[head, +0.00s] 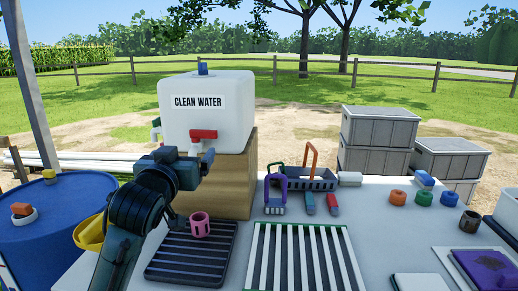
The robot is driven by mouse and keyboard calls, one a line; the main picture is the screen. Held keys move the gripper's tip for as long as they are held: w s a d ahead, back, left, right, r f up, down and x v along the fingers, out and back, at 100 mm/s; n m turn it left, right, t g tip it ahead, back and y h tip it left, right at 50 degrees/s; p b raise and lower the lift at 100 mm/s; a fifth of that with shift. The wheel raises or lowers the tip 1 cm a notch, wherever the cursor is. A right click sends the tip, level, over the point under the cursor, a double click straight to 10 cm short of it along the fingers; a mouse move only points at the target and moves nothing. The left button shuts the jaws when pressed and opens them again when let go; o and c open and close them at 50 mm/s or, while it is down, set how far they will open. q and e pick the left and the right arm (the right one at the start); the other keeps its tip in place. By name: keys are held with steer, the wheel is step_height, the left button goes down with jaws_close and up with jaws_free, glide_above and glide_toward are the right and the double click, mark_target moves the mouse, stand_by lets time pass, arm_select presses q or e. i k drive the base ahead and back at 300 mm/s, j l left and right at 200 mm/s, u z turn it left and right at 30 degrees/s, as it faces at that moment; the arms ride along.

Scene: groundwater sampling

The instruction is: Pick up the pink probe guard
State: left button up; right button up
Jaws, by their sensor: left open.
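The pink probe guard (200,226) is a short, open-topped ring-like piece. It sits on the dark slatted rack (172,268) near the rack's far edge. My left gripper (207,163) is open and empty. It is raised in front of the clean water tank, above and slightly left of the guard in the picture and apart from it. My left forearm hides part of the table edge and the tank's stand. My right gripper is not in view.
The white clean water tank (222,125) with a red tap (203,135) stands on a wooden block (236,185). A white-slatted rack (340,262) lies right of the dark one. A blue drum (40,245) is left.

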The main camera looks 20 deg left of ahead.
mark_target(200, 223)
steer(key=k+l, duration=0.2)
steer(key=k, duration=0.3)
steer(key=k+l, duration=0.15)
steer(key=k, duration=0.3)
